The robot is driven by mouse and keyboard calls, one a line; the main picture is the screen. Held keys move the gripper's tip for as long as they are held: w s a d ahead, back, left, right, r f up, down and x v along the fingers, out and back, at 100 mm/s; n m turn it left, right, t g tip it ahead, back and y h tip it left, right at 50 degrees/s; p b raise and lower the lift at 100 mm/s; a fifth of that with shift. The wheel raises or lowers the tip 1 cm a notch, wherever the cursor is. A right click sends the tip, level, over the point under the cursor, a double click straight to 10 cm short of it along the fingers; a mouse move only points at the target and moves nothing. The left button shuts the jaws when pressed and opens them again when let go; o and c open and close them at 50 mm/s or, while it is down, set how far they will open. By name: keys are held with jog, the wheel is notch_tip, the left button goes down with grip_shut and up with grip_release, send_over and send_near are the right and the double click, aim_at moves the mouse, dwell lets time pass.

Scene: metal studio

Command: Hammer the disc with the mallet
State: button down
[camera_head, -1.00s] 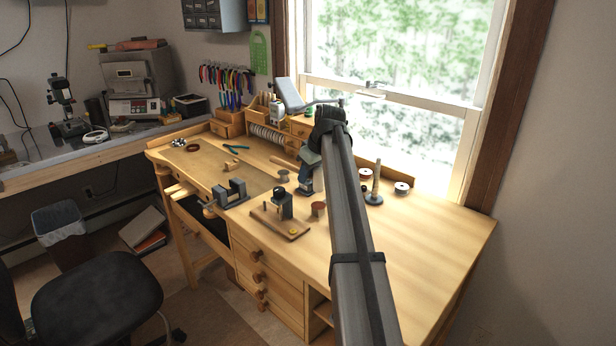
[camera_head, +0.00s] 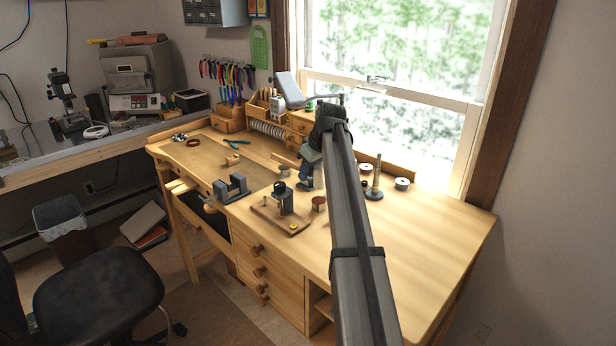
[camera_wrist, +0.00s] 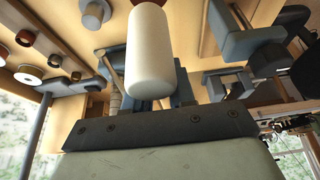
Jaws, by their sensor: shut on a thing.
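My gripper (camera_head: 305,183) is low over the workbench, just behind the small wooden board. In the wrist view, a large white cylinder with a reddish-brown end, which looks like the mallet (camera_wrist: 150,55), is close in front of my gripper and hides much of the fingers. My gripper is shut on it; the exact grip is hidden. In the head view I cannot make out the mallet clearly. A small yellow disc (camera_head: 294,226) lies at the front right of the wooden board (camera_head: 268,222), apart from my gripper. I cannot make it out surely in the wrist view.
A dark block tool (camera_head: 284,198) stands on the board. A brown cup (camera_head: 318,203) is right of it and a grey vise (camera_head: 232,188) is left. A ring stand (camera_head: 375,185) and white spools (camera_head: 402,183) stand at the right. The front right of the bench (camera_head: 420,240) is clear.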

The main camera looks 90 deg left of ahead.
jog(key=shift+d+r, duration=0.1)
jog(key=shift+s+d+r, duration=0.1)
jog(key=shift+d+r, duration=0.1)
jog(key=shift+r, duration=0.1)
jog(key=shift+f, duration=0.15)
notch_tip(320, 180, down, 5)
jog(key=shift+r, duration=0.2)
notch_tip(320, 180, up, 4)
jog(key=shift+r, duration=0.1)
